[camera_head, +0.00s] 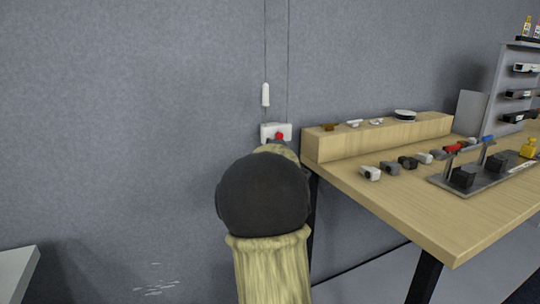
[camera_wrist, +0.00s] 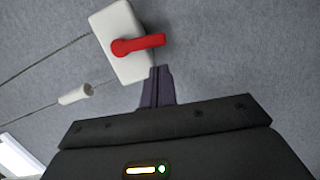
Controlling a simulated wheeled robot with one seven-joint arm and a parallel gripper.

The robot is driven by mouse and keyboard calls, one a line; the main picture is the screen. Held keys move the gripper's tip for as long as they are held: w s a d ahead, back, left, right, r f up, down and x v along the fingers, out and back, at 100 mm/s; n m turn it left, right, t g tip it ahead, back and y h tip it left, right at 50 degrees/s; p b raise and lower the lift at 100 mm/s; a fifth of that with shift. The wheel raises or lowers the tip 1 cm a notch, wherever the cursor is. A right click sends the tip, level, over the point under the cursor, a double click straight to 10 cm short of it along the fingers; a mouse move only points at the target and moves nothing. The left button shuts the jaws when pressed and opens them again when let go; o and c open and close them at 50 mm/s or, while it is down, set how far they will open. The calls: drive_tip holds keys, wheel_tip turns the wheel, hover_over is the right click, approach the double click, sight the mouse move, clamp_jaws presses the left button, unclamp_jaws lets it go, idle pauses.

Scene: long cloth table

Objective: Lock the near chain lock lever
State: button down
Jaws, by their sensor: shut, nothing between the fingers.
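The chain lock is a white box (camera_wrist: 118,40) fixed to the grey wall, with a red lever (camera_wrist: 138,43) on its face. In the wrist view the lever's free end points right and slightly up. In the head view the box (camera_head: 267,131) and the red lever (camera_head: 279,136) show just above my arm. My gripper (camera_wrist: 160,70) is shut and empty, its fingertips by the box's lower right edge, below the lever. I cannot tell if they touch the box. In the head view my arm hides the gripper. A white handle (camera_wrist: 75,94) hangs on a cord beside the box.
A wooden table (camera_head: 420,215) stands to the right, with a raised wooden block (camera_head: 385,138), several small items and a grey tray (camera_head: 480,180). A grey shelf rack (camera_head: 499,85) is behind. The wall left of the lock is clear.

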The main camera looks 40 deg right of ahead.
drive_tip(key=w+a+v, duration=0.1)
drive_tip(key=v, duration=0.9)
drive_tip(key=shift+s+a+r, duration=0.15)
drive_tip(key=shift+s+a, duration=0.25)
drive_tip(key=shift+a, duration=0.15)
